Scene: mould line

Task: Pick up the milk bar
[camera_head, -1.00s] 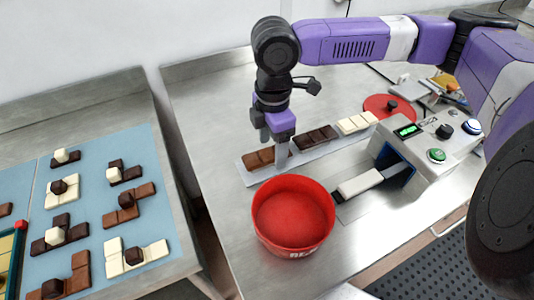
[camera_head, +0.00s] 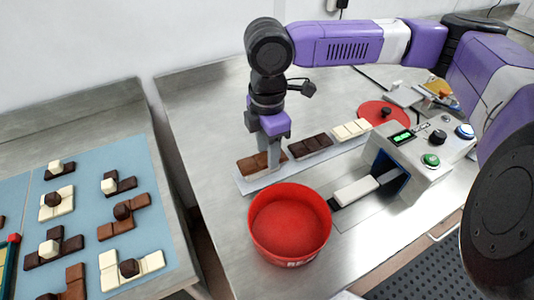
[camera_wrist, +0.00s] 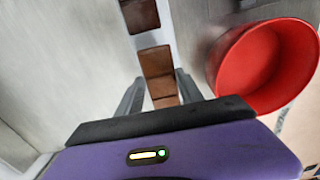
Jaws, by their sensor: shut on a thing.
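The milk bar (camera_head: 251,165) is a medium-brown segmented bar at the left end of a pale strip tray (camera_head: 284,171). My gripper (camera_head: 267,152) is down at the bar, with its fingers on either side of it. In the wrist view, my gripper (camera_wrist: 158,92) is shut on the milk bar (camera_wrist: 157,65), and part of the bar sticks out beyond the fingers. Whether the bar touches the tray or is slightly raised, I cannot tell. The gripper hides part of the bar in the head view.
A dark bar (camera_head: 310,146) and a white bar (camera_head: 352,130) lie farther right on the tray. A red tub (camera_head: 290,224) stands just in front. A control box (camera_head: 423,150) is at right. A blue mat (camera_head: 85,178) with chocolate pieces lies on the left table.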

